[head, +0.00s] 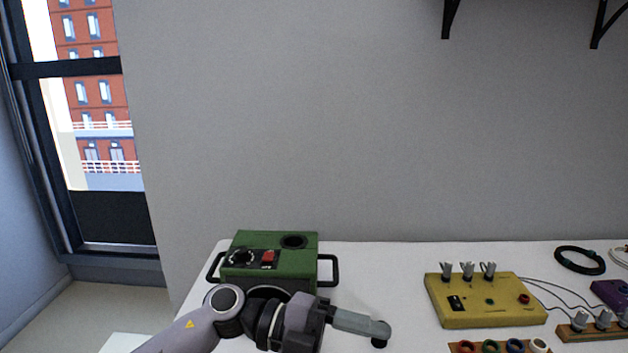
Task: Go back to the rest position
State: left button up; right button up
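My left arm comes in from the lower left, and its gripper (379,334) points right in front of the green box (290,255). The gripper is seen from the side, so the gap between its fingers does not show. Nothing is visible held in it. My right gripper is not in view. The green box stands on the white table with dark side handles, a red switch and a round opening on top. My arm hides its lower front.
A yellow box (483,304) with several plugs stands on the white table (400,275) to the right. Bare table lies between the green and yellow boxes.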

pick_arm(q)
jog(key=w+a+f+n+t+y+p, duration=0.1)
jog(key=a+f+n+t+y, duration=0.15)
jog(key=a+n+t, duration=0.4)
jog(key=w+a+f+n+t+y, duration=0.1)
jog(key=a+f+n+t+y, duration=0.2)
jog(key=n+t, duration=0.65)
jog(key=w+a+f+n+t+y+p, duration=0.1)
jog(key=a+f+n+t, duration=0.4)
jog(key=n, duration=0.5)
jog(key=s+a+f+n+g+y, duration=0.6)
jog(key=s+a+f, duration=0.6)
jog(key=s+f, duration=0.3)
jog(key=shift+s+f+n+y+p, duration=0.35)
jog(key=shift+f+y+p, duration=0.1)
jog(key=shift+f+y, duration=0.25)
